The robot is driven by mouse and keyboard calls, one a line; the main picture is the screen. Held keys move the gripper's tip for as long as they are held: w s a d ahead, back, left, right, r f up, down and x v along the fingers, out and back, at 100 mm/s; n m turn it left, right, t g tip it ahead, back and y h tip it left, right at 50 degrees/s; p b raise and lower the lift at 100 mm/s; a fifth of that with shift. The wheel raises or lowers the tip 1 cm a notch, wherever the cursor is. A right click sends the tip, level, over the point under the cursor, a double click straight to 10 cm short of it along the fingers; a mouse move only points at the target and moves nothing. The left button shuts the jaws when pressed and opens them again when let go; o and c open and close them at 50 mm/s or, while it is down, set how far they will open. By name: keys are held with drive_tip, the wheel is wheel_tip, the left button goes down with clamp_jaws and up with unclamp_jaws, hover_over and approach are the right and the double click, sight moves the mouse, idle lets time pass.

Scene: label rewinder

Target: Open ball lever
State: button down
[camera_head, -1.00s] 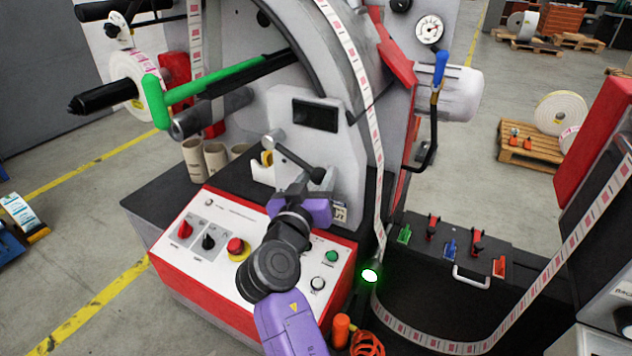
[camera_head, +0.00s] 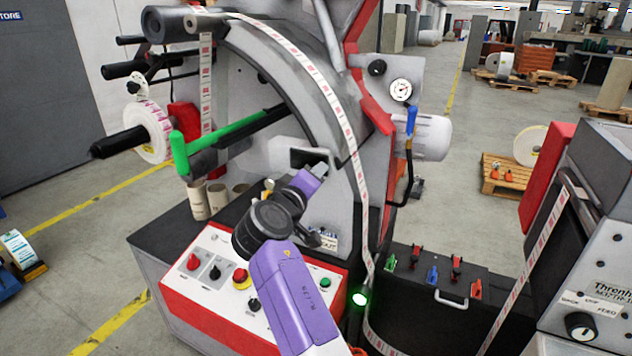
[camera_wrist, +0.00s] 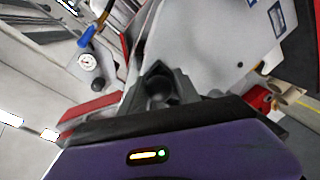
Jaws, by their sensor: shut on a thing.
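My gripper (camera_head: 322,168) is raised in front of the grey machine plate, just below the small dark display (camera_head: 308,158). In the wrist view its grey fingers (camera_wrist: 158,92) are shut around a dark round ball (camera_wrist: 158,80), which looks like the knob of the ball lever. My purple wrist and forearm hide most of the lever in the head view. A dark piece beside my arm (camera_head: 325,239) seems to be its pivot end; I cannot tell the exact angle of the rod.
The control panel (camera_head: 215,262) with knobs and a red emergency stop lies under my arm. A green-handled bar (camera_head: 235,133) is at the left. A blue-handled lever (camera_head: 411,121) and a gauge (camera_head: 401,90) are at the right. The label web (camera_head: 357,185) runs close by.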

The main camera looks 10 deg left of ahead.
drive_tip(key=shift+w+a+r+n+p, duration=0.1)
drive_tip(key=shift+a+r+n+p, duration=0.2)
drive_tip(key=shift+r, duration=0.25)
drive_tip(key=shift+a+r+n+p, duration=0.2)
drive_tip(key=shift+a+r+n, duration=0.2)
drive_tip(key=shift+r, duration=0.1)
drive_tip(key=shift+a+r, duration=0.2)
drive_tip(key=c, duration=0.9)
unclamp_jaws()
drive_tip(key=shift+a, duration=0.1)
drive_tip(key=shift+o, duration=0.2)
drive_tip(key=shift+f, duration=0.1)
drive_tip(key=shift+f, duration=0.1)
drive_tip(key=b+v, duration=0.1)
drive_tip(key=v, duration=0.6)
drive_tip(key=shift+s+b, duration=0.3)
drive_tip(key=shift+b, duration=0.05)
